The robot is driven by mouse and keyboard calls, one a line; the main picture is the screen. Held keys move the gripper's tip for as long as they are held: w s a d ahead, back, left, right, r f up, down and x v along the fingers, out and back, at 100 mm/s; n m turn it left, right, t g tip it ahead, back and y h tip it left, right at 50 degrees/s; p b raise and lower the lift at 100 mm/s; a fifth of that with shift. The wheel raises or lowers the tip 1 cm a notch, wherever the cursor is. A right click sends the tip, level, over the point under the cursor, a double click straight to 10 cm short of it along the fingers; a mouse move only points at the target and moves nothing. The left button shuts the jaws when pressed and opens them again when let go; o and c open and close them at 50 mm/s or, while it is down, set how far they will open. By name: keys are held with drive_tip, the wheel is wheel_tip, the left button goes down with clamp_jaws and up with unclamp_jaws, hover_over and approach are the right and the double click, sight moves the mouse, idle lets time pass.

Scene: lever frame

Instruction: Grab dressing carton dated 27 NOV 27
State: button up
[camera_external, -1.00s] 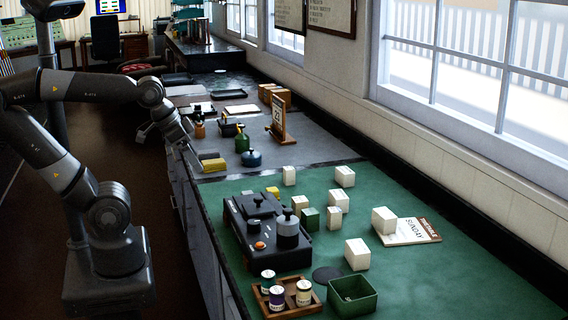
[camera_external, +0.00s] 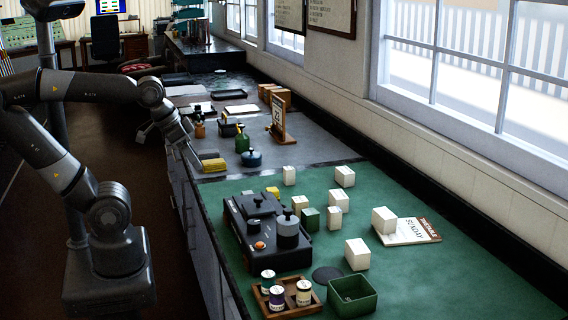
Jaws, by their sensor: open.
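Several small cartons stand on the green mat (camera_external: 440,285). White ones include one near the front (camera_external: 357,254), one beside the "SUNDAY" card (camera_external: 384,220), one at the back right (camera_external: 345,176), one at the back (camera_external: 289,176) and a few in the middle (camera_external: 338,201). A green carton (camera_external: 309,220) stands among the middle ones. No date on any carton is readable, so I cannot tell which is dated 27 NOV 27. My gripper (camera_external: 192,155) is at the left edge of the counter, apart from the cartons, open and empty.
A black device (camera_external: 262,240) with knobs stands on the mat's left. In front are a wooden tray (camera_external: 290,311) of labelled jars and a green open box (camera_external: 352,297). Yellow blocks (camera_external: 212,164), bottles and a calendar stand (camera_external: 279,121) occupy the grey surface. The mat's front right is clear.

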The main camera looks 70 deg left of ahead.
drive_tip(key=m+g+h, duration=0.5)
drive_tip(key=m+g, duration=0.1)
drive_tip(key=m, duration=1.3)
hover_over(357, 244)
drive_tip(key=a, duration=0.3)
wheel_tip(357, 244, down, 9)
drive_tip(key=x, duration=0.5)
drive_tip(key=shift+w+a, duration=0.1)
drive_tip(key=shift+w, duration=0.25)
drive_tip(key=shift+y, duration=0.3)
drive_tip(key=shift+s+x, duration=0.1)
drive_tip(key=shift+x, duration=1.2)
drive_tip(key=shift+s+x, duration=0.15)
drive_tip(key=shift+x, duration=1.15)
drive_tip(key=shift+a, duration=0.15)
drive_tip(key=shift+c, duration=0.5)
